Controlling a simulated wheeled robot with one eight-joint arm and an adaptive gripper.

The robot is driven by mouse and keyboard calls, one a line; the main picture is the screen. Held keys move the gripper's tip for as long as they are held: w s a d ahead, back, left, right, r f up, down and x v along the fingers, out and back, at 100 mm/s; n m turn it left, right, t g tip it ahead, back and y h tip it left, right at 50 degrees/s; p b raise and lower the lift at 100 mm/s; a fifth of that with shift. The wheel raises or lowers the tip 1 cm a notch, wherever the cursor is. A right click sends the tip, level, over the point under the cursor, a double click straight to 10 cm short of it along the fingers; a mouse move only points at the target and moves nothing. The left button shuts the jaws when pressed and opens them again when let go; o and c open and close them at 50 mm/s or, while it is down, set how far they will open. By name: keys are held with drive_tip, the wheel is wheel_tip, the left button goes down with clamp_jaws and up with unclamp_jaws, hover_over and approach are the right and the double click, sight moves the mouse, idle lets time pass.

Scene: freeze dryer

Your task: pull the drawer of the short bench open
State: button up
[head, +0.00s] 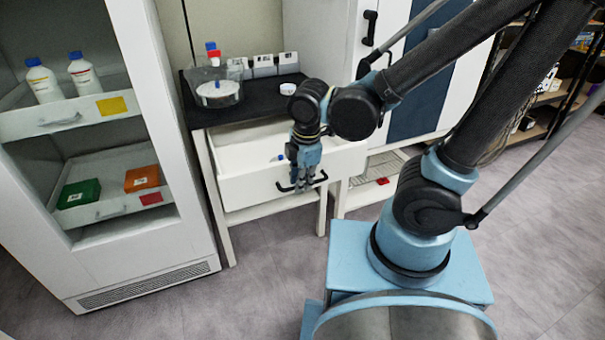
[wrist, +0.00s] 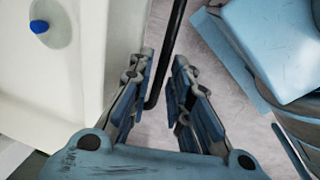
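The short bench (head: 225,118) has a black top, and its white drawer (head: 245,187) stands pulled out in front, with its inside showing. A black bar handle (head: 320,180) is on the drawer front; it also shows in the wrist view (wrist: 174,30). My gripper (head: 303,183) points down at the handle. In the wrist view my gripper (wrist: 165,60) has its fingers apart on either side of the handle bar, with a gap visible, the bar lying closer to the left finger. My gripper hides part of the handle in the head view.
A small blue-capped item (wrist: 39,26) lies in the drawer. A clear container (head: 215,92) and a white cup (head: 288,89) stand on the bench top. A white cabinet (head: 150,230) with shelves is at left. Floor (head: 270,260) is clear in front.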

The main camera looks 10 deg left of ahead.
drive_tip(key=shift+r, duration=0.1)
wheel_tip(320, 180, up, 12)
drive_tip(key=s+d, duration=0.1)
drive_tip(key=shift+s+f, duration=0.25)
drive_tip(key=shift+s, duration=0.1)
idle(0.4)
drive_tip(key=shift+d, duration=0.15)
drive_tip(key=w+d+f+m, duration=0.2)
drive_tip(key=d+f+m, duration=0.1)
drive_tip(key=d+m, duration=0.5)
drive_tip(key=w+d+f+m, duration=0.3)
drive_tip(key=d+m, duration=0.5)
drive_tip(key=d, duration=0.2)
drive_tip(key=w+d+f+m+h, duration=0.1)
drive_tip(key=w+d+f+m, duration=0.2)
drive_tip(key=d+m, duration=0.5)
drive_tip(key=shift+w+d, duration=0.15)
drive_tip(key=shift+d, duration=0.6)
drive_tip(key=shift+f, duration=0.15)
drive_tip(key=shift+w+f, duration=0.15)
drive_tip(key=shift+w, duration=0.3)
